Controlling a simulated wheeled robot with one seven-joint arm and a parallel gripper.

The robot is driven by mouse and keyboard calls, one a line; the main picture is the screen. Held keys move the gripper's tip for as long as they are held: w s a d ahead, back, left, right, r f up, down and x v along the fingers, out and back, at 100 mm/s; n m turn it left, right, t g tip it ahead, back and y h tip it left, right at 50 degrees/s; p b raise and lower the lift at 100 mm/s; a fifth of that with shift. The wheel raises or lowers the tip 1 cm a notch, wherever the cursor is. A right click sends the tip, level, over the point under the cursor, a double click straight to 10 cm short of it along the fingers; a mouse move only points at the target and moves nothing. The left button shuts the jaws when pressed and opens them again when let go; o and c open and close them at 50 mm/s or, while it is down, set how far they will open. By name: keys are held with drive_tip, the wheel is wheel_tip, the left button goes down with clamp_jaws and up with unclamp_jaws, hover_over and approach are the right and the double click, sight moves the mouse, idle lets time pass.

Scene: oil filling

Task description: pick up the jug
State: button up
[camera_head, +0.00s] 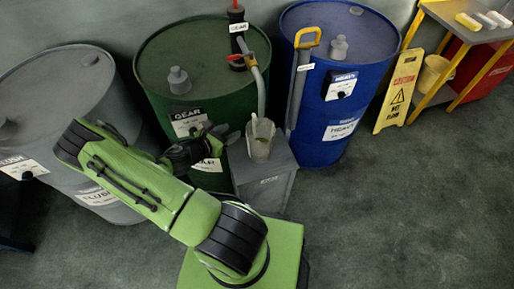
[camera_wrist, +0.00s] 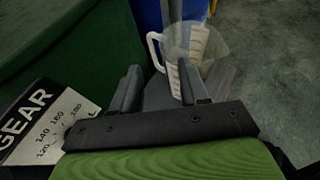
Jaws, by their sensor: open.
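The jug (camera_head: 261,143) is a translucent pale measuring jug. It stands upright on a grey stand (camera_head: 272,193) in front of the green gear drum (camera_head: 205,65), under the end of a grey spout (camera_head: 259,92). In the wrist view the jug (camera_wrist: 212,48) is beyond my fingertips, with its white handle on the left. My gripper (camera_head: 225,136) is just left of the jug in the head view. In the wrist view my gripper (camera_wrist: 160,85) is open with nothing between its fingers. My right finger hides part of the jug.
A blue drum (camera_head: 325,120) stands close behind and right of the jug, with a yellow-handled pump (camera_head: 299,75) at its side. A grey drum (camera_head: 70,110) is at the left. A yellow caution sign (camera_head: 398,92) leans farther right. Open floor lies at the right front.

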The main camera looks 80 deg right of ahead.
sight(254, 120)
drive_tip(key=b+x, duration=0.1)
drive_tip(key=x, duration=1.1)
drive_tip(key=shift+a+f+b, duration=0.15)
drive_tip(key=shift+b, duration=0.2)
drive_tip(key=shift+a, duration=0.1)
clamp_jaws()
idle(0.4)
